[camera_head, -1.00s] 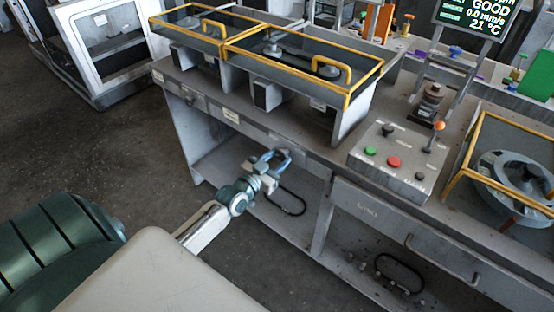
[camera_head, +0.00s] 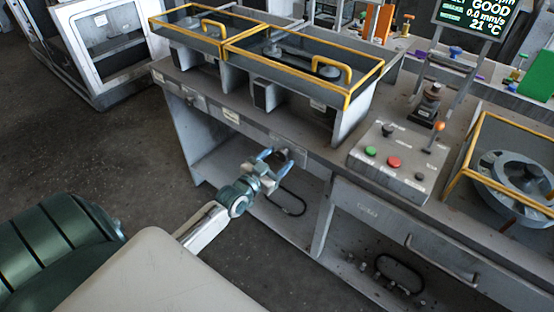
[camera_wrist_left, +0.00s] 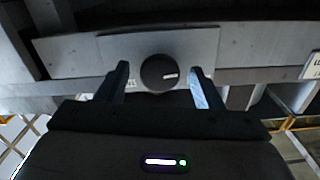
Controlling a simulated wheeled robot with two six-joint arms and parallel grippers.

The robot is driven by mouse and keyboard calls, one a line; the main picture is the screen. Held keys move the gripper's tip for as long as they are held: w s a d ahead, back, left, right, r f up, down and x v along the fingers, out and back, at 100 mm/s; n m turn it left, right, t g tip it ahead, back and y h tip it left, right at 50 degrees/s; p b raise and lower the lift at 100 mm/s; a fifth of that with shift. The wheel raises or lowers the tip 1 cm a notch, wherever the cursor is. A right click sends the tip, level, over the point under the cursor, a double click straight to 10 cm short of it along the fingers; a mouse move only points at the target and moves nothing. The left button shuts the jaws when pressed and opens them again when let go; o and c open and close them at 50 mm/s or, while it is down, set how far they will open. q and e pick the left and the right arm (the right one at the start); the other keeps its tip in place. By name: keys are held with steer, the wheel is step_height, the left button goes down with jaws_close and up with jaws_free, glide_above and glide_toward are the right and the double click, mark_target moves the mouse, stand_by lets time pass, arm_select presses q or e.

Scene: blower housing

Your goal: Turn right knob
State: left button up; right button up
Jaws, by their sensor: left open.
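A round dark knob (camera_wrist_left: 158,73) with a short white mark right of its centre sits on a grey plate (camera_wrist_left: 195,47) in the left wrist view. My left gripper (camera_wrist_left: 160,88) is open, with one finger on each side of the knob and a gap on both sides. I cannot tell how far the fingertips are from the plate in depth. In the head view my left gripper (camera_head: 273,159) is at the bench's front panel, below the right yellow-framed housing (camera_head: 309,82). The knob (camera_head: 284,154) shows there only as a small dark spot by the fingers. My right gripper is not in view.
A control box (camera_head: 392,161) with green and red buttons stands on the bench, right of my left gripper. A drawer handle (camera_head: 440,260) juts from the front panel. A yellow-framed guard (camera_head: 470,155) stands far right. The floor (camera_head: 120,165) at left is clear.

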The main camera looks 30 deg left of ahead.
arm_select(q)
steer(key=shift+s+r+p, duration=0.1)
steer(key=shift+s+p, duration=0.2)
steer(key=shift+s, duration=0.1)
steer(key=s+p, duration=0.4)
steer(key=s, duration=0.6)
steer(key=shift+a, duration=0.45)
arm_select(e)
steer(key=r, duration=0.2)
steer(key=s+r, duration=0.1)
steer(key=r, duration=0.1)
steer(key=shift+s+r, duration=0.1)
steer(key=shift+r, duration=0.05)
